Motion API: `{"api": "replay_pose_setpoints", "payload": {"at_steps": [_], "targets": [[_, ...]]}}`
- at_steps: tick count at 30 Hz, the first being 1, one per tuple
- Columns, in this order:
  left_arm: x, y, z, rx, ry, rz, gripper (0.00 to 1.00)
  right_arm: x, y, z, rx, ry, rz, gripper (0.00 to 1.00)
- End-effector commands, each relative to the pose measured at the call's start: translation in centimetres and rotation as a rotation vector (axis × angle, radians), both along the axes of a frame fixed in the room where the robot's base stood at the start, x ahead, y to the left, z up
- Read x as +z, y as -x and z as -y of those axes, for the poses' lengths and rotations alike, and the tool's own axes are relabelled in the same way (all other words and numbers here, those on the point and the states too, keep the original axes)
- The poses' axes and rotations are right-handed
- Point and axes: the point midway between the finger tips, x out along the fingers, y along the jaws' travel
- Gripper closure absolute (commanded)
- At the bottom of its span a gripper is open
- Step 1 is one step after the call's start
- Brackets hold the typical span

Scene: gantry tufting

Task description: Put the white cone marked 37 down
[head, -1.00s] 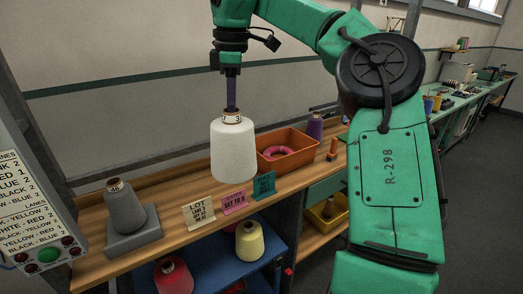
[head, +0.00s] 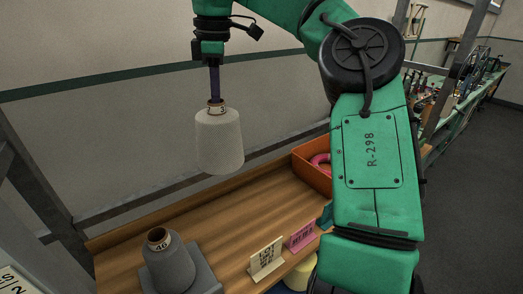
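The white cone (head: 219,142) hangs upright in the air above the wooden bench. The label at its top shows a 3; the rest of the number is hard to read. My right gripper (head: 215,97) comes down from above and is shut on the cone's top tube. A grey cone marked 40 (head: 168,262) stands on a grey stand (head: 203,281) at the front left of the bench. My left gripper is out of view.
The wooden bench top (head: 225,222) is bare in the middle. A cream card (head: 265,259) and a pink card (head: 301,236) stand along its front edge. An orange bin (head: 312,168) with a pink ring (head: 321,162) is at the right, partly behind my arm.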

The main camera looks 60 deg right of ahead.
Motion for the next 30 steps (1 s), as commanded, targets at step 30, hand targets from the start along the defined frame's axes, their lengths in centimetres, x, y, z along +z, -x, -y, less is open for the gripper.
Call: {"api": "replay_pose_setpoints", "payload": {"at_steps": [30], "targets": [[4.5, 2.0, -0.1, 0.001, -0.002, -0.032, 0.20, -19.8, 0.2, 0.0, 0.000, -0.001, 0.003, 1.00]]}}
